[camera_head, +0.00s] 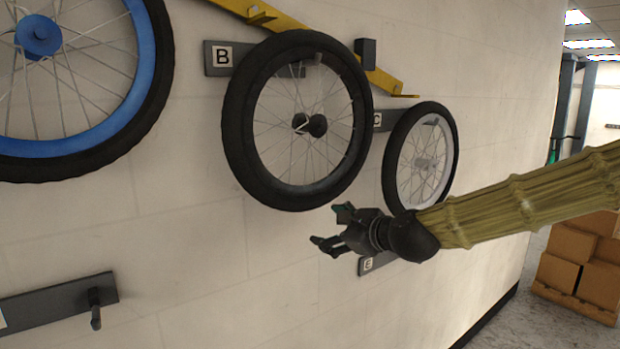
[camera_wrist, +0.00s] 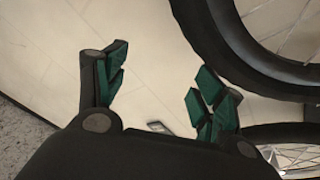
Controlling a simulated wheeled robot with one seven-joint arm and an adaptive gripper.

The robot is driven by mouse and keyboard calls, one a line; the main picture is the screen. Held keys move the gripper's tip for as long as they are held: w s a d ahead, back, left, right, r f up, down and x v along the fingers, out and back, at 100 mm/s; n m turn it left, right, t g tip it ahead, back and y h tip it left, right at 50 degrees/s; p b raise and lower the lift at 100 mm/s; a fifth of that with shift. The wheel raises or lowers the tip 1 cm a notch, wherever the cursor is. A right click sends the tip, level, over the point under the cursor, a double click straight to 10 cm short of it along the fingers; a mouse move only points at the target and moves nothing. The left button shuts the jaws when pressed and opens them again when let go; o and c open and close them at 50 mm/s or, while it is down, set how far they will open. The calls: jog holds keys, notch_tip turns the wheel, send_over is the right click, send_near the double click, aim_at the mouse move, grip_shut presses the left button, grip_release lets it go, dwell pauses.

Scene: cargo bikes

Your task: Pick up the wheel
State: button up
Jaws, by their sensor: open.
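Three wheels hang on the wall. A black-rimmed wheel (camera_head: 235,140) with a dark hub hangs at plate B in the middle of the head view. A blue-rimmed wheel (camera_head: 155,75) is at the upper left, cut by the frame edge. A smaller wheel with a pale rim (camera_head: 390,165) hangs at plate C on the right. My gripper (camera_head: 328,226) is open and empty, just below the lower right of the black-rimmed wheel, apart from it. In the wrist view my gripper's green-padded fingers (camera_wrist: 158,92) are spread, with a black tire (camera_wrist: 215,50) at the upper right, outside them.
A yellow rail (camera_head: 310,35) runs along the wall above. Plate E (camera_head: 372,263) is behind my gripper. An empty plate with a peg (camera_head: 60,300) is at the lower left. Cardboard boxes (camera_head: 575,260) are stacked at the right.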

aim_at(318, 123)
notch_tip(318, 123, up, 23)
jog(key=s+d+m+t+y, duration=0.1)
jog(key=s+m+t+y, duration=0.2)
jog(key=m, duration=0.1)
jog(key=x, duration=0.2)
jog(key=p+x, duration=0.1)
jog(key=x, duration=0.2)
jog(key=shift+w+f+p, duration=0.15)
jog(key=shift+f+p, duration=0.1)
jog(key=shift+p, duration=0.05)
jog(key=p+x, duration=0.3)
jog(key=x, duration=0.1)
jog(key=shift+w+a, duration=0.15)
jog(key=shift+a, duration=0.2)
jog(key=shift+w+a, duration=0.15)
jog(key=shift+w, duration=0.15)
jog(key=shift+f, duration=0.1)
grip_shut()
